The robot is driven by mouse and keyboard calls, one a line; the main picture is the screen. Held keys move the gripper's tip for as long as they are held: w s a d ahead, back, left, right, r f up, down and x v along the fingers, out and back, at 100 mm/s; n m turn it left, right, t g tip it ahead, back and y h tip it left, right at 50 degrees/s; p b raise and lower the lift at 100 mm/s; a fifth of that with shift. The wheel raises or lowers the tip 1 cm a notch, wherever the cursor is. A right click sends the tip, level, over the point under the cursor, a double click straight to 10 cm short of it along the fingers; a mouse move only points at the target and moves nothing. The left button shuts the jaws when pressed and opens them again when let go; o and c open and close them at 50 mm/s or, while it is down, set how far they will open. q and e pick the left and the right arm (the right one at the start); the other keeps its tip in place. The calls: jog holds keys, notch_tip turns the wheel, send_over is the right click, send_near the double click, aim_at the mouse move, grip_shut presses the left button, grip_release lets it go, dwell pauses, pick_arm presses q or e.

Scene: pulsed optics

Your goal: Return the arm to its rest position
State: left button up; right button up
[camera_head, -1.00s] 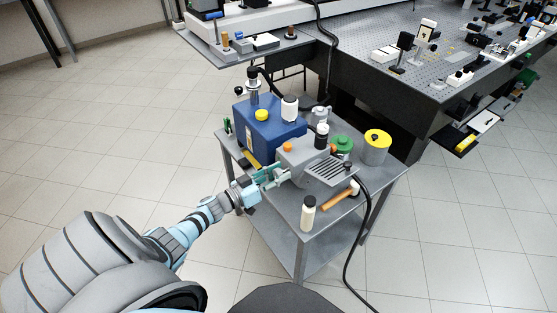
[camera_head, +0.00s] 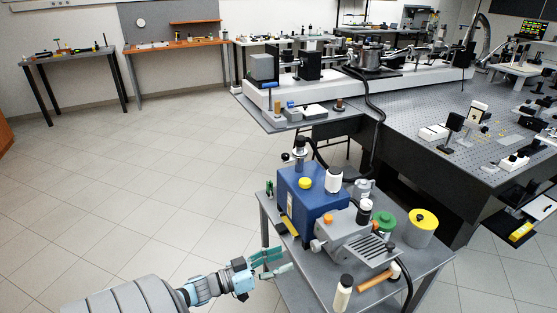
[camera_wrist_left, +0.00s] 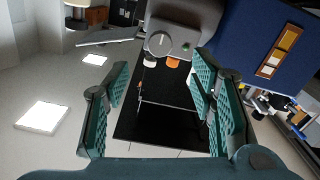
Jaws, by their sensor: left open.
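My left gripper (camera_head: 284,259) is open and empty, just off the left edge of the grey cart (camera_head: 316,284). Its two green padded fingers (camera_wrist_left: 159,62) stand apart in the left wrist view, with nothing between them. My left arm comes in from the lower left. The grey device (camera_head: 350,234) on the cart has a round knob on its near side. In the left wrist view the knob (camera_wrist_left: 159,43) lies ahead of the fingers, apart from them. My right gripper is not in view.
A blue box (camera_head: 305,206), a yellow-topped roll (camera_head: 422,229), a white bottle (camera_head: 343,294) and a wooden-handled tool (camera_head: 374,281) crowd the cart. A large optical table (camera_head: 425,99) stands behind it. The tiled floor left of the cart is clear.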

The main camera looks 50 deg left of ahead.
pick_arm(q)
jog(key=shift+s, duration=0.1)
dwell(0.5)
jog(key=s+a+f+g+y, duration=0.3)
jog(key=s+a+f+y, duration=0.1)
jog(key=f, duration=0.5)
jog(key=s+a+f+g+y, duration=0.3)
jog(key=s+f, duration=0.1)
jog(key=f, duration=0.4)
jog(key=s+d+f+g+y, duration=0.1)
jog(key=s+f+g, duration=0.3)
jog(key=s+f, duration=0.35)
jog(key=s+d+f+g+h, duration=0.1)
jog(key=s+d+f+g, duration=0.2)
jog(key=s+d+f, duration=0.2)
jog(key=s+d+f+g+h, duration=0.1)
jog(key=s+d+f+g, duration=0.2)
jog(key=s+d, duration=0.8)
jog(key=d+f, duration=0.2)
jog(key=d, duration=0.1)
jog(key=shift+s+d+f, duration=0.2)
jog(key=shift+s+d, duration=0.15)
